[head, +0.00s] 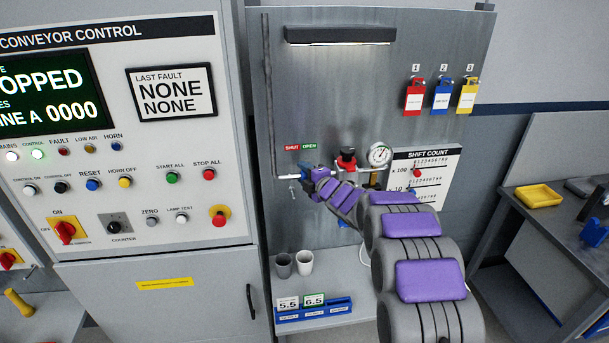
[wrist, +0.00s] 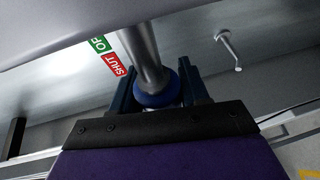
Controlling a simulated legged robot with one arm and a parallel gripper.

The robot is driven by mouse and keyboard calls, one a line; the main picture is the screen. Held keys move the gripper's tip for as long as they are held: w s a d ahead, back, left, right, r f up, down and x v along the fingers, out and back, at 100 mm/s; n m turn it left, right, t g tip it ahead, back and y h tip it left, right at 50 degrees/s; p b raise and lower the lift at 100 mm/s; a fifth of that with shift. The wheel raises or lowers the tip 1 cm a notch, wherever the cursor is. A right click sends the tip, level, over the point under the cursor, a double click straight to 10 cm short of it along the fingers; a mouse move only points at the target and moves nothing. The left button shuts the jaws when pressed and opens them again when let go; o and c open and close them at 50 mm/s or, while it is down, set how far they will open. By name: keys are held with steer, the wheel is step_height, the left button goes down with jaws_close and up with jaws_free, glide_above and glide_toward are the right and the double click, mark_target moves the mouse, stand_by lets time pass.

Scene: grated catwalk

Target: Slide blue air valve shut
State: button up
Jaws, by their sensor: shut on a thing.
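The blue air valve (wrist: 157,97) is a blue collar around a silver pipe in the wrist view. My gripper (wrist: 159,88) is shut on it, with one dark finger on each side of the collar. In the head view my gripper (head: 310,176) is at the pipe, below the red SHUT label (head: 293,147) and green OPEN label (head: 310,146), nearer OPEN. My gripper and arm partly hide the valve there. Both labels also show in the wrist view, beside the pipe.
A red-topped regulator (head: 347,158) and a round gauge (head: 380,154) are just right of my gripper. Two cups (head: 283,265) and a blue holder (head: 313,310) stand on the shelf below. The conveyor control cabinet (head: 150,240) is close on the left.

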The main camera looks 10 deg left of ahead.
steer(key=shift+f, duration=0.2)
steer(key=c, duration=0.4)
steer(key=shift+s+a+f+b, duration=0.1)
steer(key=shift+s+a+b, duration=0.15)
steer(key=shift+a+b, duration=0.35)
steer(key=shift+s+a+f+b, duration=0.1)
steer(key=shift+s+a+b, duration=0.1)
steer(key=shift+a+b, duration=0.35)
steer(key=shift+s+a+r, duration=0.1)
steer(key=shift+a, duration=0.35)
steer(key=o, duration=0.7)
steer(key=shift+o, duration=1.4)
steer(key=shift+a+r, duration=0.1)
steer(key=shift+a, duration=0.1)
